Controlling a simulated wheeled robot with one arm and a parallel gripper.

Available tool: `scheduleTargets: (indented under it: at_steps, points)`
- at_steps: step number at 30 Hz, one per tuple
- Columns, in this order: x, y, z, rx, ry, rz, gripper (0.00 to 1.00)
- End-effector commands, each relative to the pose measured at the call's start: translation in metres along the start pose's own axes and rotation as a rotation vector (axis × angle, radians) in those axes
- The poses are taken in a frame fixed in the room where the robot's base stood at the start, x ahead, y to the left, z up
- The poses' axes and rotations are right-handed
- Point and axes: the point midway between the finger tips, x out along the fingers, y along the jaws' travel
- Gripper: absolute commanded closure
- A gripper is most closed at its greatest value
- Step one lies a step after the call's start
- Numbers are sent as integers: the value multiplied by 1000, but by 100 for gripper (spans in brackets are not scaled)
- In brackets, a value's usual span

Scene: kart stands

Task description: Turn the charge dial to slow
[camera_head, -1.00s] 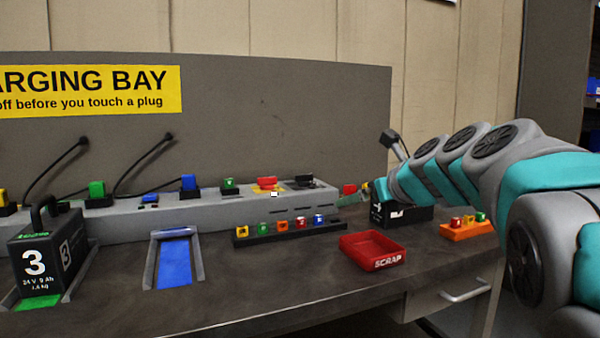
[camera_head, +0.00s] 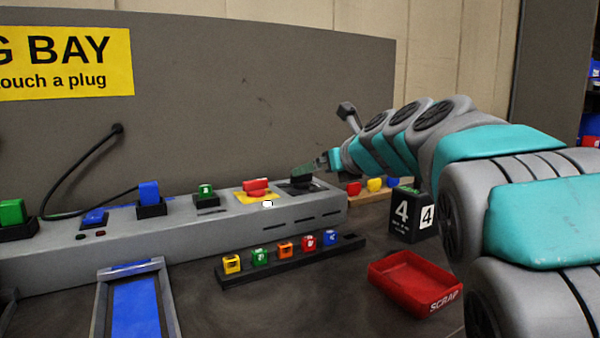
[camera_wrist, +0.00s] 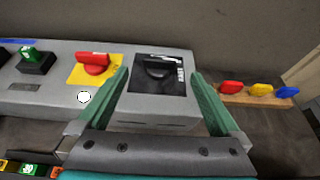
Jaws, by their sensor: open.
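The charge dial (camera_wrist: 158,68) is a black knob on a black plate at the right end of the grey charging console (camera_head: 285,212). In the wrist view it lies between and beyond the fingers of my gripper (camera_wrist: 163,92), which are spread wide and hold nothing. In the head view my gripper (camera_head: 322,162) is at the right end of the console, close to the dial plate (camera_head: 303,187); the knob is hard to make out there.
A red switch on a yellow plate (camera_head: 255,188) sits just left of the dial. A rack of several coloured blocks (camera_head: 290,262), a red scrap tray (camera_head: 405,285) and battery 4 (camera_head: 410,215) stand in front. Coloured knobs on a wooden strip (camera_wrist: 260,97) lie to the right.

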Motion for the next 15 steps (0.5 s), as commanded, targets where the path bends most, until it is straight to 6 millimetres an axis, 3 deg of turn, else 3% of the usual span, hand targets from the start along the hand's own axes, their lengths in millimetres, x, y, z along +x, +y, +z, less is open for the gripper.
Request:
scheduleTargets:
  at_steps: [15]
  points:
    - [66,0,0,0,1,2,0]
